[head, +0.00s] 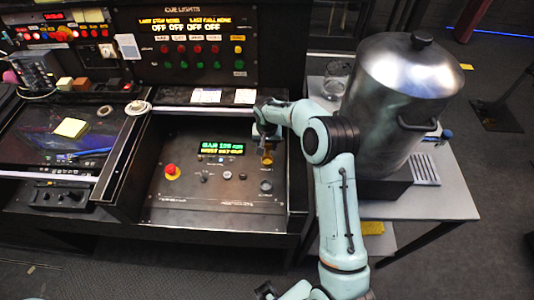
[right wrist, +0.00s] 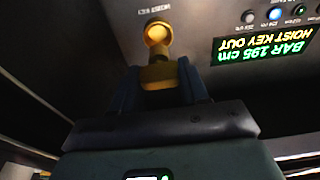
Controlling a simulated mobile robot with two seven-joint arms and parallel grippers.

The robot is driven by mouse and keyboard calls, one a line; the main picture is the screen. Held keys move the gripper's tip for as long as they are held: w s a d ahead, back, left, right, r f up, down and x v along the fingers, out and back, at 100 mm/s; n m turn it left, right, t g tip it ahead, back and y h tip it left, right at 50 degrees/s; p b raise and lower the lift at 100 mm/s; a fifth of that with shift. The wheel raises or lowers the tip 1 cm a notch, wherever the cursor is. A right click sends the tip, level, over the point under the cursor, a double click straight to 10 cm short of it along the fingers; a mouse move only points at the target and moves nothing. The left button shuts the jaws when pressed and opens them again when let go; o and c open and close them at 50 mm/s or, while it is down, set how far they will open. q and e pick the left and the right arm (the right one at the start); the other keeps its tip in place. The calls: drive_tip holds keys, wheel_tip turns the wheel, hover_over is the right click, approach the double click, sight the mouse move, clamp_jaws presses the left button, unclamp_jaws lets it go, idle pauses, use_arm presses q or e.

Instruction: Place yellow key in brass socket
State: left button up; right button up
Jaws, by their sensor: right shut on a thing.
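My right gripper (head: 266,146) is over the right side of the sloped control panel. In the right wrist view its two dark fingers (right wrist: 163,88) are shut on the yellow key (right wrist: 158,76). The key also shows in the head view (head: 267,159), just below the gripper. The brass socket (right wrist: 157,33) is a round ring on the panel directly beyond the key. The key's far end overlaps the socket's near edge in the right wrist view. I cannot tell whether it touches or enters the socket. My left gripper is not in view.
The panel's display (right wrist: 265,47) reads "BAR 195 cm, HOIST KEY OUT". A red emergency button (head: 172,172) and small knobs stand on the panel. A large metal urn (head: 400,100) stands on a side table (head: 450,195), close to my right arm. Cue lights (head: 190,45) are behind.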

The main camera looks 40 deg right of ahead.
sight(267, 150)
drive_tip(key=shift+f, duration=2.7)
drive_tip(key=shift+f, duration=0.15)
drive_tip(key=o, duration=1.1)
drive_tip(key=shift+o, duration=0.2)
drive_tip(key=shift+r, duration=0.65)
wheel_tip(267, 150, up, 11)
drive_tip(key=s+a, duration=0.1)
drive_tip(key=shift+s, duration=0.2)
drive_tip(key=shift+a+f, duration=0.1)
drive_tip(key=shift+f, duration=0.05)
